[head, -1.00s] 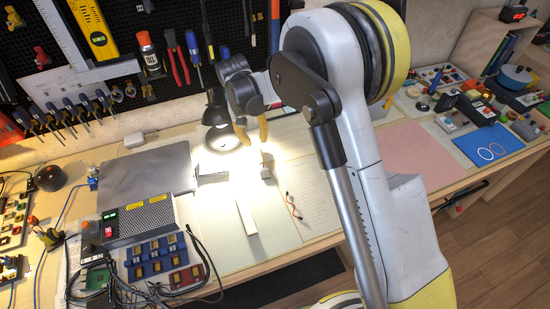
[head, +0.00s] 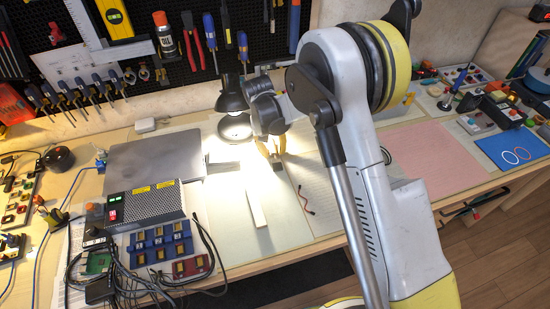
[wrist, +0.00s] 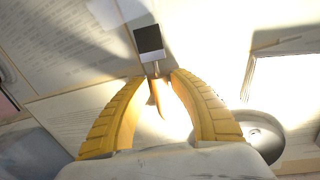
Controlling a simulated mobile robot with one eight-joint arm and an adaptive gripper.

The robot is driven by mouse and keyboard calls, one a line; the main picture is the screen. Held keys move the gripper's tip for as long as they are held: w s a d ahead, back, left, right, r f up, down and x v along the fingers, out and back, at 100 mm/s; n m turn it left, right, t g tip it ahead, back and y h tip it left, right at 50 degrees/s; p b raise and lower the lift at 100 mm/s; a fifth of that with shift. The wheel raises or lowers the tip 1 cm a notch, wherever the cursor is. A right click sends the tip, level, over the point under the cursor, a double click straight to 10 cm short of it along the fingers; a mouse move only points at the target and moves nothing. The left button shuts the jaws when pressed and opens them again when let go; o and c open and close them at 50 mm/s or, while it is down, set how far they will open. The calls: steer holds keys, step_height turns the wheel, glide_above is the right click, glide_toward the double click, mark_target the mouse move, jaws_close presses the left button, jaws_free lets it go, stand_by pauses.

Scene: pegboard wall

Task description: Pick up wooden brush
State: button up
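The wooden brush (wrist: 157,97) shows in the wrist view with a dark, light-edged rectangular head (wrist: 149,39) and a slim wooden handle pointing toward my palm. My gripper (wrist: 158,76) is open, with its two yellow fingers on either side of the handle and a gap visible at each side. In the head view my gripper (head: 270,152) is low over the lit desk. The brush's dark head (head: 278,168) shows just beside the fingertips, while its handle is hard to make out there.
A black desk lamp (head: 234,108) stands close to the left of my gripper. A pale strip (head: 257,208) and a thin red-black wire (head: 306,200) lie nearer the front edge. A grey laptop-like slab (head: 155,165) and electronics (head: 145,213) fill the left.

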mark_target(276, 151)
jaws_close()
steer(key=shift+r, duration=0.15)
steer(key=shift+r, duration=0.25)
step_height(276, 151, up, 4)
steer(key=p, duration=0.2)
steer(key=shift+s+p, duration=0.1)
steer(key=shift+p, duration=0.2)
steer(key=s+d+r+p, duration=0.3)
steer(key=s+d+r, duration=0.3)
steer(key=s, duration=0.3)
steer(key=shift+s, duration=0.4)
